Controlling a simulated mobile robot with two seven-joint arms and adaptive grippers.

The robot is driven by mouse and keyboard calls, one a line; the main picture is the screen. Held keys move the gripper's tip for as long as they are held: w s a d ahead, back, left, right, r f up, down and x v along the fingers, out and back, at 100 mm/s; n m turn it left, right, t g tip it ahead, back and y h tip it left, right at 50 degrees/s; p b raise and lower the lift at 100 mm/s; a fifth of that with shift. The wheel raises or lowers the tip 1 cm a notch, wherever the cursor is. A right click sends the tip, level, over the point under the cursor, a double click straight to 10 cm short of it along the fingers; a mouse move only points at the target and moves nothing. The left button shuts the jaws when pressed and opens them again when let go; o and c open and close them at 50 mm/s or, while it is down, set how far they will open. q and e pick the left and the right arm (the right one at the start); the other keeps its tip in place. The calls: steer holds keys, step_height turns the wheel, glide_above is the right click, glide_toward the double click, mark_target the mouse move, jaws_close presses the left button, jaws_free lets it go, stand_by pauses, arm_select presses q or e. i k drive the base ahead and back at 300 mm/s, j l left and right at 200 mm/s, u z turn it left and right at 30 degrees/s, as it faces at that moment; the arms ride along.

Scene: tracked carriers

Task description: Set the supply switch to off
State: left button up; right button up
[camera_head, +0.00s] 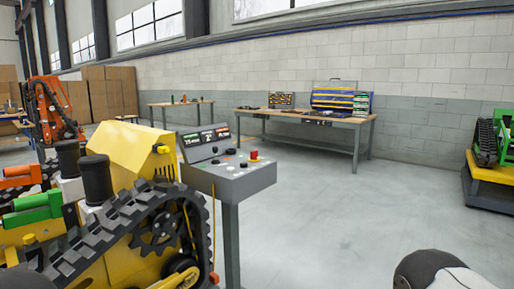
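A grey control console (250,183) stands on a post in the middle of the view. Its sloped top carries several small controls, including black knobs (231,151) and a red button on a yellow base (254,155). A dark display panel (203,141) with lit readouts rises at its back. Which control is the supply switch, and its position, is too small to tell. Neither of my grippers shows. A rounded black and white part, likely my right arm, shows at the bottom right, apart from the console.
A yellow tracked carrier (125,150) with black tracks stands close on the left, right beside the console. A workbench (320,117) with bins stands by the back wall. Another tracked machine (490,180) is at the far right. The floor (340,215) right of the console is clear.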

mark_target(254, 155)
steer(key=i+l+u, duration=0.1)
steer(key=i+l, duration=0.45)
steer(key=i+l+u, duration=0.15)
steer(key=i+l, duration=0.4)
steer(key=l, duration=0.25)
